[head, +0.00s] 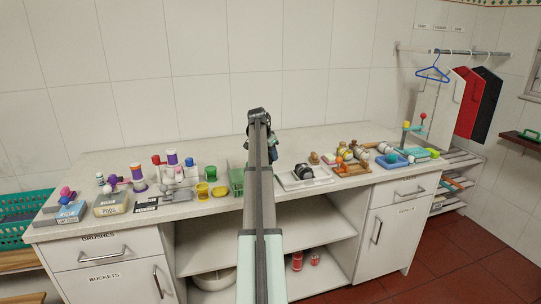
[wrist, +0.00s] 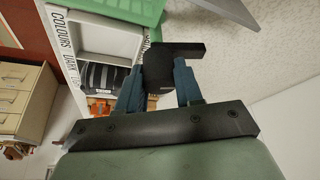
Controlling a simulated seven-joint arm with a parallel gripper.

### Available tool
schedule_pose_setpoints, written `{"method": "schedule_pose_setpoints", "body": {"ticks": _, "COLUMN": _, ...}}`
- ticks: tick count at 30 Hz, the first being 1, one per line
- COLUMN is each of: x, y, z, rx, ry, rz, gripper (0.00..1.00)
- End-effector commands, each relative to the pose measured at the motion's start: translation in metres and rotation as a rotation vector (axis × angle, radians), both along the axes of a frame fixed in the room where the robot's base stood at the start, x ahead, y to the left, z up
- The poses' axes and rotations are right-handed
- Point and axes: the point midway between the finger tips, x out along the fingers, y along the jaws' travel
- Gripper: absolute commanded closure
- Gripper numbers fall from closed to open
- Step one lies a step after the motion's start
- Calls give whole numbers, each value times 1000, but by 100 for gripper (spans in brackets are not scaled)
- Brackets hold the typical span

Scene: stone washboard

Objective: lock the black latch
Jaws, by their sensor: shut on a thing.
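In the wrist view, the black latch (wrist: 171,70) is a dark block with a flat arm sticking out to the right. My gripper (wrist: 160,84) has its two blue fingers on either side of the block, shut on it. The latch's mount and how far it is turned cannot be told. In the head view, my arm runs up the middle and covers most of my gripper and the latch, near the back of the counter.
A white counter (head: 130,226) carries small coloured items at left and right. A green basket (head: 237,182) stands just left of my arm. A white tray (head: 292,184) with a dark striped object (head: 304,171) lies just right. Tiled wall stands behind.

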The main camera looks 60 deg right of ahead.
Motion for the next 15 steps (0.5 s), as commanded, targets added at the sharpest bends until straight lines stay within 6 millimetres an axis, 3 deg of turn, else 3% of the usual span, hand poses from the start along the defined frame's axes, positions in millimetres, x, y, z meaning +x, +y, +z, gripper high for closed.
{"method": "schedule_pose_setpoints", "body": {"ticks": 15, "x": -1, "y": -1, "z": 0, "rx": -2, "ry": -1, "rz": 490, "gripper": 95}}
